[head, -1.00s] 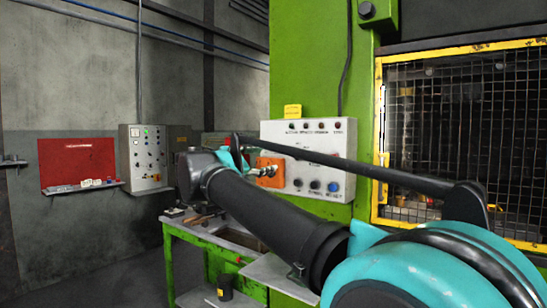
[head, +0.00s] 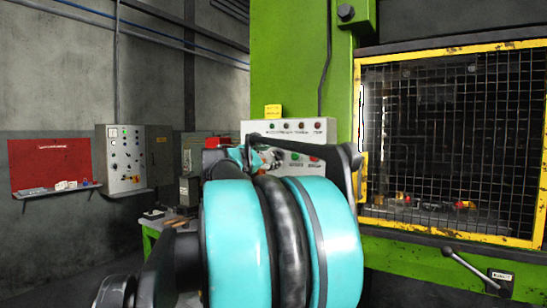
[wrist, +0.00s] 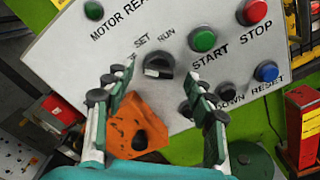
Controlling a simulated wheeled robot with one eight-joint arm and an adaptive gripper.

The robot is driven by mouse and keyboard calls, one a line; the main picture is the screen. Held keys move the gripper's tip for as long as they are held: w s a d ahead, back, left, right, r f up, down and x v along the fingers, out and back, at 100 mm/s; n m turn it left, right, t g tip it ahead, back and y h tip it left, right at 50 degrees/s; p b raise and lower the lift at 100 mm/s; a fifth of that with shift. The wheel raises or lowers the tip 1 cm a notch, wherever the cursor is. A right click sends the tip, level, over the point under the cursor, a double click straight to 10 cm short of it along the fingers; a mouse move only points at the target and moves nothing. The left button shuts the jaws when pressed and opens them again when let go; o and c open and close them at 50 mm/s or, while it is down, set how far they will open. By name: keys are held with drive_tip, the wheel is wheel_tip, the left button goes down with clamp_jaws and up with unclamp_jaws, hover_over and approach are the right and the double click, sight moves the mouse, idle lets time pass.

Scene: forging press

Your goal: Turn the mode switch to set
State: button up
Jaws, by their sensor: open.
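The mode switch (wrist: 158,67) is a black rotary knob with a white mark on the grey-white control panel (wrist: 90,62). SET is printed at its upper left and RUN above it; the white mark lies on the knob's left side. My gripper (wrist: 150,84) is open and empty. Its two fingers point at the panel, one on each side below the switch, with the knob apart from both in the picture. In the head view the panel (head: 328,133) is partly covered by my arm, and the switch is hidden.
An orange plate (wrist: 125,112) with a dark round hole or knob sits between the fingers. Green START (wrist: 203,39), red STOP (wrist: 254,11) and blue RESET (wrist: 266,71) buttons are at the right. A yellow-framed mesh guard (head: 450,236) stands right of the panel.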

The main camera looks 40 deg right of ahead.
sight(276, 156)
drive_tip(key=shift+x, duration=1.3)
drive_tip(key=shift+c, duration=0.5)
drive_tip(key=c, duration=1.1)
drive_tip(key=shift+o, duration=0.2)
drive_tip(key=shift+m, duration=0.4)
drive_tip(key=m, duration=0.3)
drive_tip(key=shift+s+f+m, duration=0.1)
drive_tip(key=shift+m, duration=0.2)
drive_tip(key=shift+f+m, duration=0.1)
drive_tip(key=shift+m, duration=2)
